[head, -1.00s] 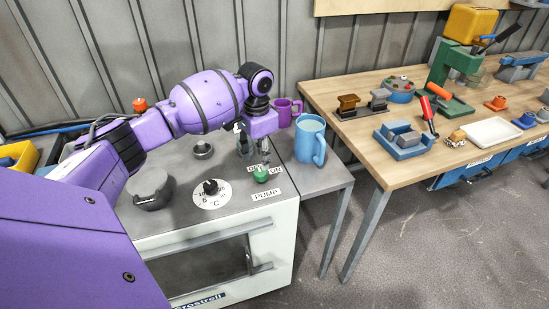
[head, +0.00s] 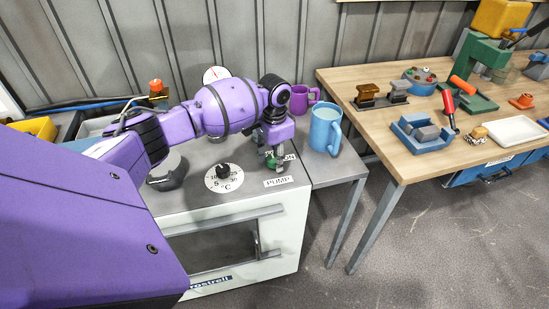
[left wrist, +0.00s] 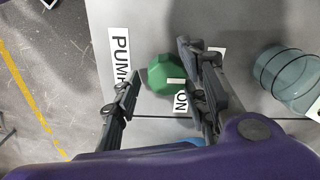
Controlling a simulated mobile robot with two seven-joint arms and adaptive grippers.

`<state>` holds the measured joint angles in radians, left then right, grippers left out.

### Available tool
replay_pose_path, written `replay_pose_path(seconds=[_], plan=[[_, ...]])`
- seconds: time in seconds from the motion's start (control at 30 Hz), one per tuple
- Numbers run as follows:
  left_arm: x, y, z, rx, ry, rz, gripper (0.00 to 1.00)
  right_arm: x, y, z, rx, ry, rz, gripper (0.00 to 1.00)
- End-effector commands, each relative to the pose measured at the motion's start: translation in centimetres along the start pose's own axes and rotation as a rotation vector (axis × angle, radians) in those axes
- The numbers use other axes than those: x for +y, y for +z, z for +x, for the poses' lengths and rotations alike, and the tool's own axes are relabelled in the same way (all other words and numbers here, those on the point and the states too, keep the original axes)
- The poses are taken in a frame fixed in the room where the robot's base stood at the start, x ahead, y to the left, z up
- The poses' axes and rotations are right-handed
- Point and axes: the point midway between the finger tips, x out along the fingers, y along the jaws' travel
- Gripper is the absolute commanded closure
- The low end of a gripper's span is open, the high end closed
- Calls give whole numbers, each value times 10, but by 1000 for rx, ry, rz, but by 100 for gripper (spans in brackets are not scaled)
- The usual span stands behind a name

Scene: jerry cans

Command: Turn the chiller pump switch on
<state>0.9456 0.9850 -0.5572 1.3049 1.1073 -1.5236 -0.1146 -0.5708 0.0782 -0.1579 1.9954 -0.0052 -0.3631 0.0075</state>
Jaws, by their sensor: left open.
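The green pump switch (head: 271,162) is a small knob on the grey top of the chiller (head: 200,190), behind its PUMP label (head: 279,181). In the left wrist view the green knob (left wrist: 165,72) lies between the fingers, with a pale mark at its lower edge near the ON label (left wrist: 181,101). Another label beside it is mostly hidden by a finger. My left gripper (head: 272,152) is open, pointing down over the knob, one finger on each side; in the wrist view (left wrist: 160,66) I cannot tell whether they touch it. My right gripper is not in view.
A blue mug (head: 323,130) stands close to the right of the gripper, with a purple mug (head: 299,98) behind. A black temperature dial (head: 222,171) and a dark round lid (head: 167,172) are to the left. A wooden workbench (head: 380,140) with tools stands at right.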

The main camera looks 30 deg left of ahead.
Motion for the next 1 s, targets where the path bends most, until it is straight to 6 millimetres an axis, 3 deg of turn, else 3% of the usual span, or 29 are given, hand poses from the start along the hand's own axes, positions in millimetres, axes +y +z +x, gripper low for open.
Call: replay_pose_path(seconds=[0.07, 0.37, 0.67, 1.0], plan=[[0, 0, 0, 0, 0, 0, 62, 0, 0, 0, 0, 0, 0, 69], [1, 0, 0, -1, 3, 1, 100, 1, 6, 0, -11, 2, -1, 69], [3, 0, 0, -1, 7, 41, 100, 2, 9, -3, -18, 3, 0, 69], [5, 1, 0, 0, 11, 265, 100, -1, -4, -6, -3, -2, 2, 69]])
